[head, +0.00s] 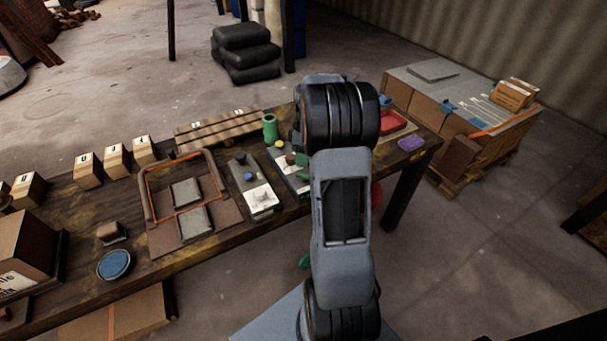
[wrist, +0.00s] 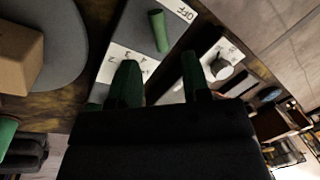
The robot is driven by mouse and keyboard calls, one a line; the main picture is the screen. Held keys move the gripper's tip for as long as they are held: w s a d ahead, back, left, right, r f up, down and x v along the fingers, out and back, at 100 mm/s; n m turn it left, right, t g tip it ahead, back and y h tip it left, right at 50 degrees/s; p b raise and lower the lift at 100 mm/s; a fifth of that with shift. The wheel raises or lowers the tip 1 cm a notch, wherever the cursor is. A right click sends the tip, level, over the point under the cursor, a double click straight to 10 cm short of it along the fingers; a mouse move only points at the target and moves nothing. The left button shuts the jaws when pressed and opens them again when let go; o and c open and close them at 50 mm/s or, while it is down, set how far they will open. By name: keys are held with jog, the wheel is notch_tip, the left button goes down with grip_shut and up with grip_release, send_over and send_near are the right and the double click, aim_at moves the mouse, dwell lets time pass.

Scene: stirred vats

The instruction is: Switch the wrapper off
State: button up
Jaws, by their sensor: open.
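In the wrist view a dark panel with white label plates carries a green lever (wrist: 158,31). The word OFF is printed by its far end, and smaller marks lie nearer my gripper. My gripper (wrist: 161,72) is open and empty, its two green fingers spread below the lever, with no clear contact. A grey round plate (wrist: 65,65) bearing a brown box (wrist: 18,58) lies left of the panel. I cannot tell for sure which machine is the wrapper. In the head view my arm hides most of the gripper and part of a panel (head: 288,172).
A red tray (head: 394,124) lies beyond my arm.

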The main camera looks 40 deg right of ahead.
aim_at(303, 174)
jog(key=f, duration=0.4)
jog(key=a+f, duration=0.1)
jog(key=f, duration=0.1)
jog(key=shift+s+f, duration=0.2)
jog(key=shift+s, duration=0.2)
jog(key=shift+c, duration=0.2)
grip_shut()
